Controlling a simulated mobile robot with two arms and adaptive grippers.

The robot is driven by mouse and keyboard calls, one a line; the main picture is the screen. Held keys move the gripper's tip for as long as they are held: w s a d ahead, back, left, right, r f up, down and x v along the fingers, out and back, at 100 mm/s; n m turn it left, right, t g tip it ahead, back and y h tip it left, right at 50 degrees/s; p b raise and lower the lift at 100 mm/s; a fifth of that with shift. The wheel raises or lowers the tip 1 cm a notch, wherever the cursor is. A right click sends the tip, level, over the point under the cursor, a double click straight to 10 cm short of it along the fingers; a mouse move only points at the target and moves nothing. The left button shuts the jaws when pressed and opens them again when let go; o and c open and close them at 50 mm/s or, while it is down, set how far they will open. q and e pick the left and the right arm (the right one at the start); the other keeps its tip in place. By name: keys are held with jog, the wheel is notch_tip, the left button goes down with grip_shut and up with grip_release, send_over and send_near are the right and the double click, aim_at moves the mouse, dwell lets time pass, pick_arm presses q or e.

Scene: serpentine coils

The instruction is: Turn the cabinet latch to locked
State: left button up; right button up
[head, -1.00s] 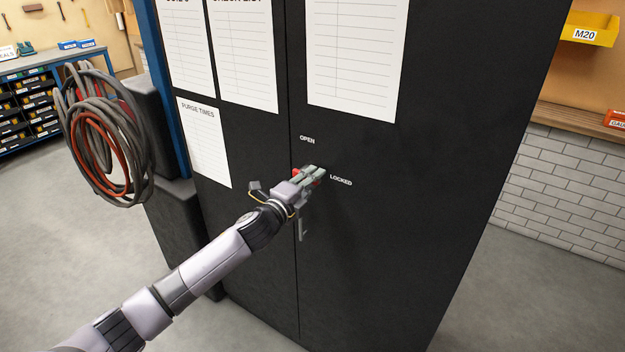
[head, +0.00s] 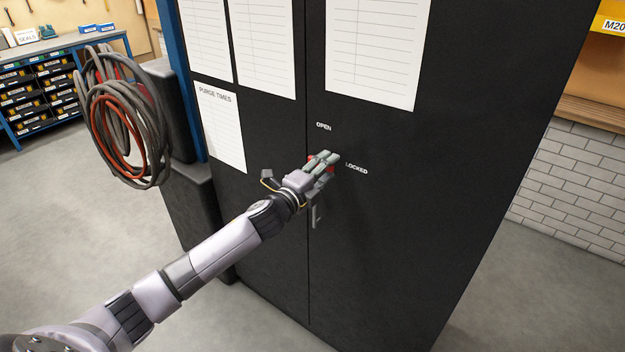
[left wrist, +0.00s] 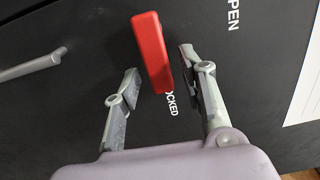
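The red latch lever (left wrist: 152,52) is on the front of the black cabinet (head: 400,230). In the left wrist view it lies between the two spread fingers of my left gripper (left wrist: 158,64), closer to the right-hand finger, with a gap to the left-hand one. One end of the lever lies against the LOCKED label (left wrist: 171,104) and hides part of it. The OPEN label (left wrist: 233,14) is off to the side. In the head view my left gripper (head: 323,161) covers most of the lever, beside the LOCKED label (head: 357,169) and below OPEN (head: 324,127). My right gripper is not in view.
A grey door handle (head: 316,212) sits just below the latch; it also shows in the left wrist view (left wrist: 30,67). Paper sheets (head: 372,50) hang higher on the doors. Coiled hoses (head: 125,120) hang at the left. Open floor (head: 60,230) lies left of the cabinet.

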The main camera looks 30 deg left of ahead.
pick_arm(q)
jog(key=s+a, duration=0.2)
jog(key=s, duration=0.8)
jog(key=shift+s, duration=0.4)
